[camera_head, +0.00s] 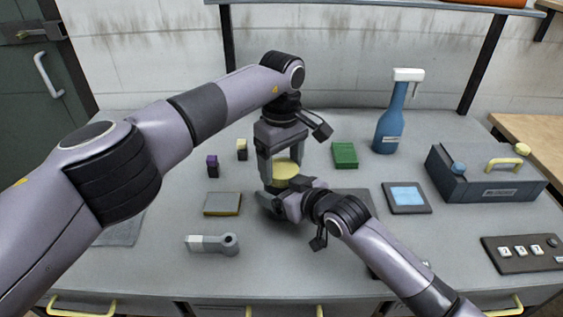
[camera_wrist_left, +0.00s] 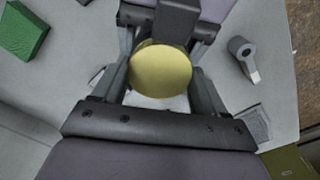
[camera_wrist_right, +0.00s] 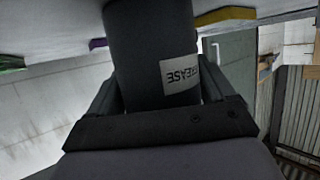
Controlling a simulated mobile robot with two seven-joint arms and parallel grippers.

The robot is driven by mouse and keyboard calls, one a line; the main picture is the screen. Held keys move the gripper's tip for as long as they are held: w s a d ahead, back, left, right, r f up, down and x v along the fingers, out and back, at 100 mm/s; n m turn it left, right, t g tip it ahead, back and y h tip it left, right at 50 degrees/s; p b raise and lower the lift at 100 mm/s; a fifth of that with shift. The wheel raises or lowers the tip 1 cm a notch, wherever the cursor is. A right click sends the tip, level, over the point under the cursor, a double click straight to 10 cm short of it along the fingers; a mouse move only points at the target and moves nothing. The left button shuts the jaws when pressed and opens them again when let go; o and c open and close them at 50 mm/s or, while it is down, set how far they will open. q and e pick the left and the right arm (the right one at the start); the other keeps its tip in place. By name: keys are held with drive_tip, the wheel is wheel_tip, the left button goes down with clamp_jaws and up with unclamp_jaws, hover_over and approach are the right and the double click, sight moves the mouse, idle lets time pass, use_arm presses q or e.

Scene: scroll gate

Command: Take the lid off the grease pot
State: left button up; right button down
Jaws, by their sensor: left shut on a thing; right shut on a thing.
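The grease pot's round yellow lid (camera_head: 285,169) lies between the fingers of my left gripper (camera_head: 281,176), which reaches down from above and is shut on it. In the left wrist view the lid (camera_wrist_left: 161,71) is seen from straight above and covers most of the pot. My right gripper (camera_head: 268,199) comes in low from the side and is shut on the pot's body. In the right wrist view the dark grey pot (camera_wrist_right: 140,50) stands between the right fingers, its white GREASE label upside down in the picture. I cannot tell whether the lid still touches the pot's rim.
A green block (camera_head: 344,154), a blue spray bottle (camera_head: 389,125) and a dark toolbox (camera_head: 480,178) stand behind and right. The front-left table is mostly clear.

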use_arm(q)
drive_tip(key=n, duration=0.6)
drive_tip(key=shift+n, duration=0.4)
drive_tip(key=o, duration=1.2)
drive_tip(key=shift+c, duration=0.2)
drive_tip(key=shift+r, duration=2.35)
drive_tip(key=shift+c, duration=0.2)
wheel_tip(320, 180, up, 3)
drive_tip(key=m, duration=0.5)
drive_tip(key=shift+r+m, duration=0.1)
drive_tip(key=shift+m, duration=0.2)
drive_tip(key=shift+f, duration=3.95)
